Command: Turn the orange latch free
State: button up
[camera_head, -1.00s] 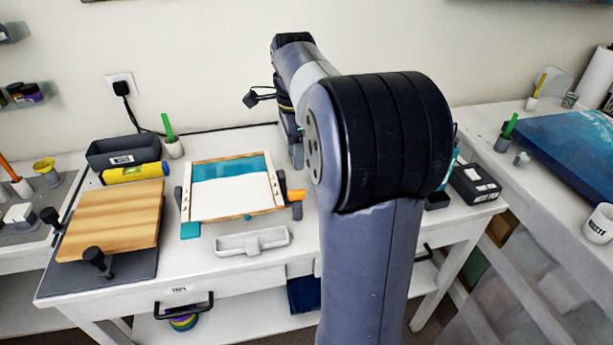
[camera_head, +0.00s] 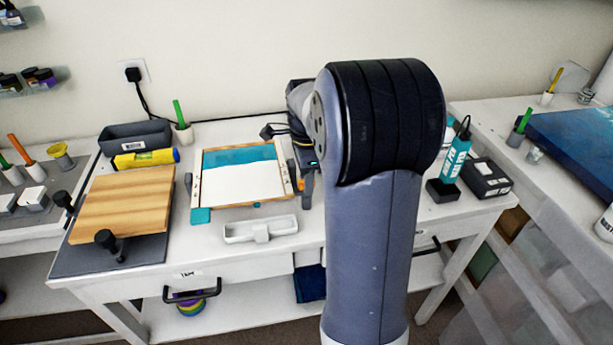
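The framed panel (camera_head: 200,190) with a teal and white face lies on the white table, left of my arm. The orange latch is at its right side; only a small orange bit (camera_head: 300,185) shows. My gripper (camera_head: 307,188) points down at this right side, close to the latch. A grey finger-like part shows there, and the rest is mostly hidden behind my arm. I cannot tell whether it touches the latch or whether its fingers are open or shut.
A light grey tray-like piece (camera_head: 260,229) lies in front of the panel. A wooden board (camera_head: 124,204) with black knobs stands at left. A teal bottle (camera_head: 454,158) and black box (camera_head: 487,178) stand at right.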

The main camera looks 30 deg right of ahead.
jog(key=shift+c, duration=0.5)
grip_shut()
jog(key=shift+n, duration=0.3)
jog(key=n+p, duration=0.1)
jog(key=n, duration=0.2)
jog(key=shift+r+n+p, duration=0.1)
jog(key=shift+n+p, duration=0.2)
jog(key=n+p, duration=0.1)
jog(key=n, duration=0.3)
jog(key=shift+n, duration=0.3)
jog(key=n+p, duration=0.1)
jog(key=n, duration=0.8)
jog(key=shift+p, duration=0.3)
